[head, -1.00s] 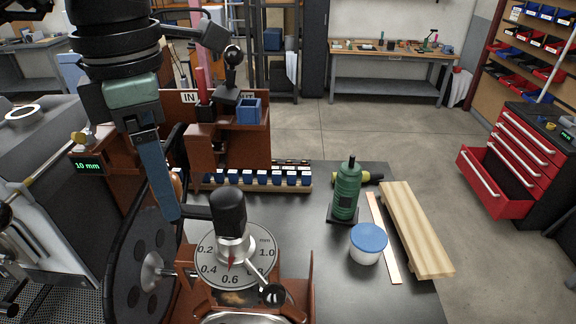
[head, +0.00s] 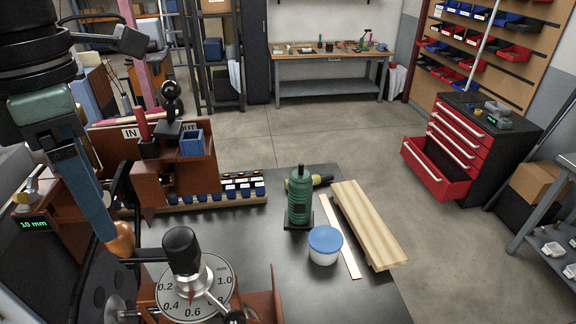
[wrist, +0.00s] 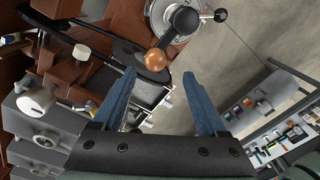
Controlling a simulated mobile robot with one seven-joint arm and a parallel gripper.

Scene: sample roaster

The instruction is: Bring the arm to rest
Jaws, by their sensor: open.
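My gripper (wrist: 160,78) is open, with its two blue fingers apart and nothing held between them. In the head view my arm comes down at the upper left, and one blue finger (head: 84,190) shows, slanting down over the roaster's left part. A round wooden knob (head: 122,240) appears close to the finger's tip. The same knob (wrist: 155,59) shows in the wrist view beyond and between the fingertips. I cannot tell whether a finger touches it. The other finger is hidden in the head view.
The roaster's dial (head: 212,277) with its black-knobbed lever is at the front left. A red drawer cabinet (head: 455,150) has an open drawer. The floor behind the table is clear.

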